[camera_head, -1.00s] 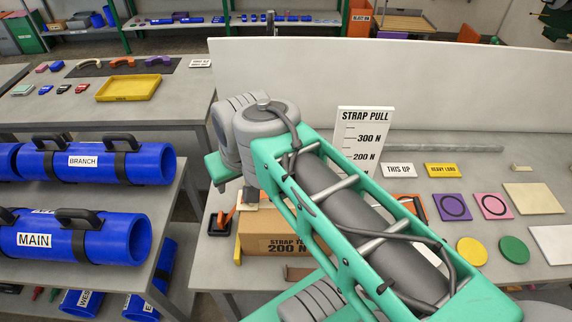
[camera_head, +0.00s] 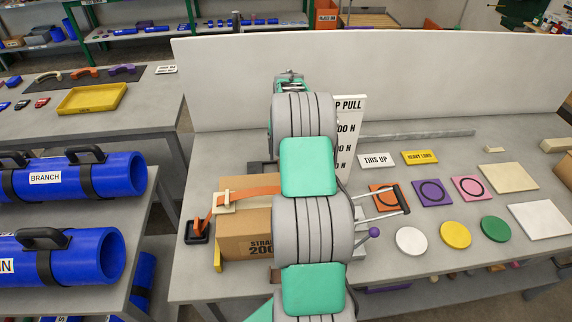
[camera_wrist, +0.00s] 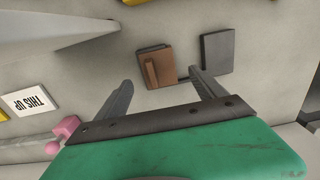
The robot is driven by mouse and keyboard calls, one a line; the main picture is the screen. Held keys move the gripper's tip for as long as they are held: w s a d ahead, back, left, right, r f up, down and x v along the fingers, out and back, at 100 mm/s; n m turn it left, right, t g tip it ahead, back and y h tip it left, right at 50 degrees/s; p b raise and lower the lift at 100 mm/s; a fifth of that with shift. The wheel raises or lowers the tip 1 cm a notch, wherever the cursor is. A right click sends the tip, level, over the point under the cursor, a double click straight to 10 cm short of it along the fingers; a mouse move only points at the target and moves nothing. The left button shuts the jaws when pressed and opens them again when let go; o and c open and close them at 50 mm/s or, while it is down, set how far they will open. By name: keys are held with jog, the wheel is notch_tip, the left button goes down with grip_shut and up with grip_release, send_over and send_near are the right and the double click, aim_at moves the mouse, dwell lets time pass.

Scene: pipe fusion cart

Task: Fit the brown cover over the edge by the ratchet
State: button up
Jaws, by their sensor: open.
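The brown cover (camera_wrist: 155,58), a small plate with a raised lip, lies on the table in the wrist view. My gripper (camera_wrist: 160,92) is open and empty above the table, its fingers spread to either side below the cover, apart from it. My arm hides this spot in the head view. The cardboard box (camera_head: 238,247) stands on the table with an orange strap (camera_head: 255,191) over it. The ratchet (camera_head: 383,203), with its lever, shows right of my arm. The box edge by the ratchet is hidden behind my arm.
A dark grey plate (camera_wrist: 216,52) lies beside the brown cover. A cream piece (camera_head: 229,203) sits under the strap at the box's left edge. The strap pull sign (camera_head: 347,140) stands behind. Signs, coloured discs and squares lie on the right. A white panel (camera_head: 400,85) closes the back.

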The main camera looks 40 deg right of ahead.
notch_tip(320, 180, down, 4)
jog(key=shift+r+p, duration=0.1)
jog(key=shift+p, duration=0.45)
jog(key=shift+c, duration=0.6)
jog(key=shift+s, duration=0.1)
jog(key=c, duration=1.3)
